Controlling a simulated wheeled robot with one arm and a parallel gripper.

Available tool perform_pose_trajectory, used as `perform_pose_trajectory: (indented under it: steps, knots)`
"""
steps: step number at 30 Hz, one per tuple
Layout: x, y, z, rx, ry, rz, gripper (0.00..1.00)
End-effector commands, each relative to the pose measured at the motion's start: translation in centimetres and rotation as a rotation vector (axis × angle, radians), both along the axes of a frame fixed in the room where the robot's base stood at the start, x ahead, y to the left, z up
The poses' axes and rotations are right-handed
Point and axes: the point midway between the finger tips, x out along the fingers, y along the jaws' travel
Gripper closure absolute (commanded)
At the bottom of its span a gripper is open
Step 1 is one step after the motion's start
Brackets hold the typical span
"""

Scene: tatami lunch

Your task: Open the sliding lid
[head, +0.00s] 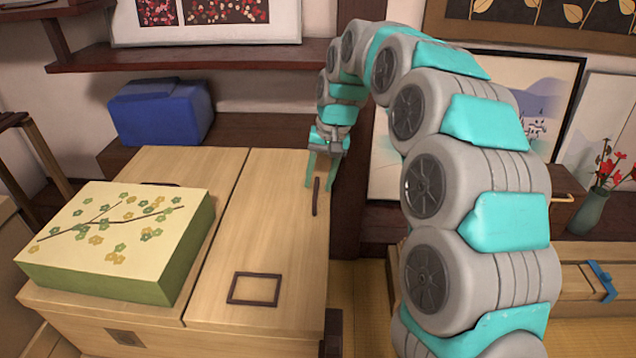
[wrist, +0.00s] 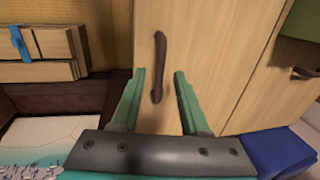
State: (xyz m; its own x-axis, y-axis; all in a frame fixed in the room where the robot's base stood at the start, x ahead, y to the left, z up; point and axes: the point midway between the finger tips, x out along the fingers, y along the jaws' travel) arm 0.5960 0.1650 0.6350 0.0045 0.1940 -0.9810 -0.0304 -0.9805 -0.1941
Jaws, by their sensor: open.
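The sliding lid (head: 272,235) is a pale wood panel on the right part of the wooden chest's top. It carries a dark bar handle (head: 316,196) near its right edge and a dark rectangular frame (head: 255,289) near the front. My gripper (head: 324,170) is open above the lid's far right area, by the far end of the handle. In the wrist view my gripper (wrist: 157,95) has its green fingers apart, with the handle (wrist: 159,66) between and beyond them. I cannot tell whether the fingers touch the lid.
A green box with a flowered top (head: 112,228) sits on the chest's left part. A blue bundle (head: 161,112) rests on the shelf behind. A vase with red flowers (head: 592,208) and a wooden box with a blue tie (head: 580,279) are at right.

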Motion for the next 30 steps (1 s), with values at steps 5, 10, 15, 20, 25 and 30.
perform_pose_trajectory:
  steps: [5,10,15,20,25,30]
  knots:
    - [0.1,0.3,-1.5,0.001,-0.002,0.0,0.55]
    - [0.1,0.4,-1.6,0.001,-0.003,-0.001,0.55]
    - [0.0,0.4,-1.6,0.001,-0.002,0.0,0.67]
    - [0.0,0.4,-1.6,0.001,-0.002,0.0,0.84]
    - [0.0,0.4,-1.6,0.001,-0.002,0.0,1.0]
    - [0.0,0.4,-1.6,0.001,-0.002,0.0,1.0]
